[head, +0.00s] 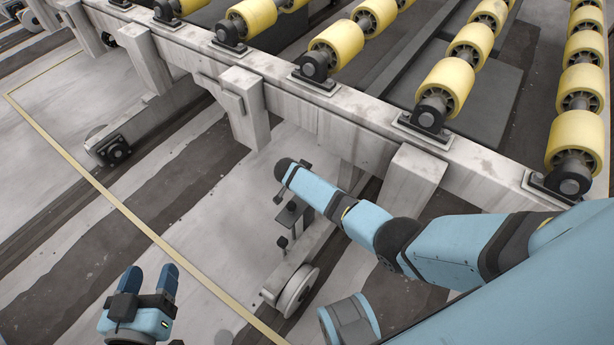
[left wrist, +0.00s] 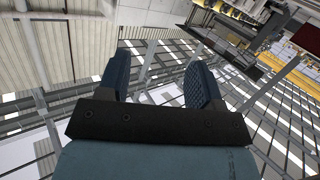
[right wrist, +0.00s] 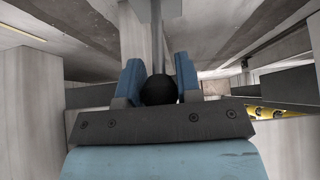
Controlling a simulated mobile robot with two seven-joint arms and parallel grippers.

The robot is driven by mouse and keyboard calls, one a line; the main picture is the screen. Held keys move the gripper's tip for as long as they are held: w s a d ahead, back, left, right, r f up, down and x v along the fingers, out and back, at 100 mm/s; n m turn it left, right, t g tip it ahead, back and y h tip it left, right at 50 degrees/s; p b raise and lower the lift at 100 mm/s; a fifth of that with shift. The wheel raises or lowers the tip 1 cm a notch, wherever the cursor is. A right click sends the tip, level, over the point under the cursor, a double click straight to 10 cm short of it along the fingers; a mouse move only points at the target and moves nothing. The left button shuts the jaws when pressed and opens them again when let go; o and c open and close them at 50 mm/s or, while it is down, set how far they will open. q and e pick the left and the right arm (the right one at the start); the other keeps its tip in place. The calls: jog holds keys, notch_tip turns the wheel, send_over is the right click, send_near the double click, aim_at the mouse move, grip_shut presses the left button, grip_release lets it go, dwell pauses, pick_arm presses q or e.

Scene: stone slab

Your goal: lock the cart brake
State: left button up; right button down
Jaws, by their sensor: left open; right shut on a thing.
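The cart (head: 270,75) is a pale, worn metal frame carrying yellow rollers. A caster wheel (head: 298,290) on a pale bracket stands below its near rail. My right arm reaches in from the right to just above that bracket. In the right wrist view, my right gripper (right wrist: 158,66) is shut on a round black knob (right wrist: 159,92); a grey bar shows behind it. I take the knob for the brake handle, but its link to the wheel is hidden. My left gripper (head: 150,274) is open and empty over the floor at lower left, away from the cart.
Pale posts (head: 245,105) hang from the cart's near rail on both sides of my right forearm. Another wheel (head: 112,150) stands farther left. A yellow floor line (head: 110,200) runs through the clear floor at left.

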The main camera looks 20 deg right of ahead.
jog(key=shift+s+a+f, duration=0.1)
jog(key=c, duration=0.8)
grip_release()
